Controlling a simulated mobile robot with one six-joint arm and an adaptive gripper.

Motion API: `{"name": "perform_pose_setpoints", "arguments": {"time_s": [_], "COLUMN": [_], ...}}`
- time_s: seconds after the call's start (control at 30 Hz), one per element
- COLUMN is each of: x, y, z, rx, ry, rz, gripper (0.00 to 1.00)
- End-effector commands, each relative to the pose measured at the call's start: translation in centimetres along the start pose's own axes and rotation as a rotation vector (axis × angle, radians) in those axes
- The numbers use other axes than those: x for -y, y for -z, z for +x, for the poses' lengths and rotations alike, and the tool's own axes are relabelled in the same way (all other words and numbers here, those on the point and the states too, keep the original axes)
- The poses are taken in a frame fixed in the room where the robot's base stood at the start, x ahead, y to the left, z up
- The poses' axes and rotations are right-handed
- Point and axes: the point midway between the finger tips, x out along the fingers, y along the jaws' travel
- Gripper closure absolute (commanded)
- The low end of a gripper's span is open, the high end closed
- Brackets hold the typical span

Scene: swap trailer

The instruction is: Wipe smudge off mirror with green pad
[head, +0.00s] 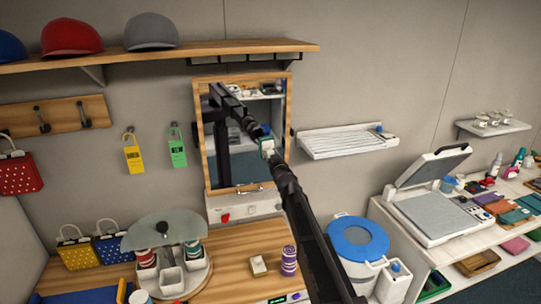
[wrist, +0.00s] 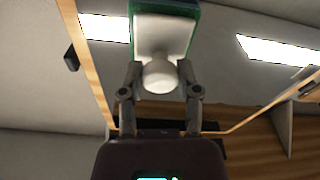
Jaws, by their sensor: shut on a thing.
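The mirror (head: 220,170) hangs on the wall in a wooden frame and reflects my arm. In the wrist view its wooden frame (wrist: 85,62) edges the picture. My gripper (head: 270,158) is in front of the mirror's right half. In the wrist view my gripper (wrist: 160,82) is shut on the round white knob of the green pad (wrist: 162,35). The pad has a white back and a green rim. It also shows small in the head view (head: 267,146). Its wiping face is turned away, and I cannot tell whether it touches the glass. I cannot make out a smudge.
A shelf with caps (head: 150,32) runs above the mirror. A wooden bench (head: 235,245) below holds a round carousel (head: 165,245) and a purple-striped cylinder (head: 289,261). A white wall rack (head: 345,142) is right of the mirror. A blue-lidded bin (head: 357,237) stands beside the bench.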

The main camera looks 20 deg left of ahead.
Motion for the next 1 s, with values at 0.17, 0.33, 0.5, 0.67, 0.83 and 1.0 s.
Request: {"name": "perform_pose_setpoints", "arguments": {"time_s": [0.17,0.33,0.5,0.67,0.83,1.0], "x": [0.0,0.0,0.1,0.7,1.8,2.8], "y": [0.0,0.0,0.0,0.2,0.4,0.6], "z": [-0.1,-0.1,-0.1,-0.1,0.0,0.1], "rx": [0.000,0.000,0.000,-0.001,-0.001,-0.001], "ry": [-0.001,0.000,0.000,0.001,0.002,0.001], "rz": [0.000,0.000,0.000,0.001,0.002,0.001], "gripper": [0.95,0.95,0.95,0.95,0.95,0.95]}}
